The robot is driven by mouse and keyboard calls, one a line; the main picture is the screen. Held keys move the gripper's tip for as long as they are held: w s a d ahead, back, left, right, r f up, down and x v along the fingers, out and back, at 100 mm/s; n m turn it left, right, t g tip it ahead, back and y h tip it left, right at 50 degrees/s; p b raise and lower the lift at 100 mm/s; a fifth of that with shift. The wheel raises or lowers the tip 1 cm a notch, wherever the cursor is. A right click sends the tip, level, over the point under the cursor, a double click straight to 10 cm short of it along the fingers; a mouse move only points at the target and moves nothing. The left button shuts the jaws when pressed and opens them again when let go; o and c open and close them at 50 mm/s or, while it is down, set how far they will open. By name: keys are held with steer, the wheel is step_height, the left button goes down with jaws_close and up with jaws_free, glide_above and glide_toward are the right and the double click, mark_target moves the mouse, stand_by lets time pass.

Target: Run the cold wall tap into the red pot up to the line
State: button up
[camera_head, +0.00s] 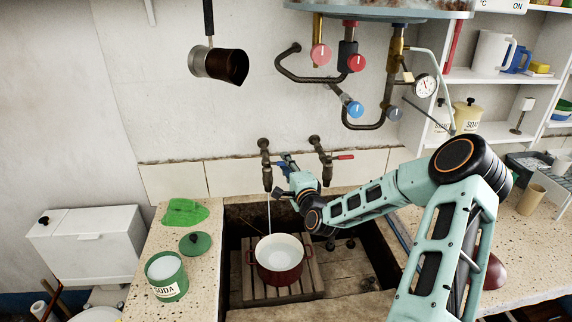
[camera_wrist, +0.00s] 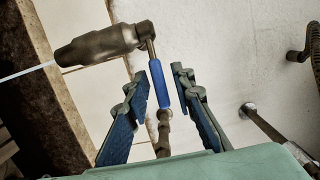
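The red pot (camera_head: 281,275), white inside, stands upright on a wooden slatted rack (camera_head: 312,279) in the stone trough. Pale water shows in it; I cannot make out a line. The left wall tap (camera_head: 266,160) is running, and a thin stream (camera_head: 269,215) falls into the pot. In the wrist view the tap body (camera_wrist: 100,46), the stream (camera_wrist: 25,72) and the blue lever (camera_wrist: 160,88) show. My gripper (camera_wrist: 167,67) is open, its fingers on either side of the lever, with a gap at the right finger. Contact at the left finger is unclear.
A second wall tap (camera_head: 321,155) with a red lever (camera_head: 345,157) is just right. Pipes with red and blue knobs (camera_head: 355,109) hang above. A green soda tin (camera_head: 166,276), its lid (camera_head: 195,243) and a green cloth (camera_head: 184,212) lie on the left ledge.

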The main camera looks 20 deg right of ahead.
jaws_close()
steer(key=shift+b, duration=0.3)
steer(key=shift+w+d+f+n+y+b, duration=0.1)
steer(key=shift+w+d+n+y+b, duration=0.15)
steer(key=shift+n+y+b, duration=0.5)
steer(key=shift+w+a+n+y+b, duration=0.1)
steer(key=shift+w+n+y+b, duration=0.15)
steer(key=shift+y, duration=0.35)
steer(key=shift+w+n+y+b, duration=0.1)
steer(key=shift+n+y+b, duration=0.1)
steer(key=shift+y+b, duration=0.25)
steer(key=shift+y, duration=0.3)
steer(key=shift+o, duration=1.2)
jaws_free()
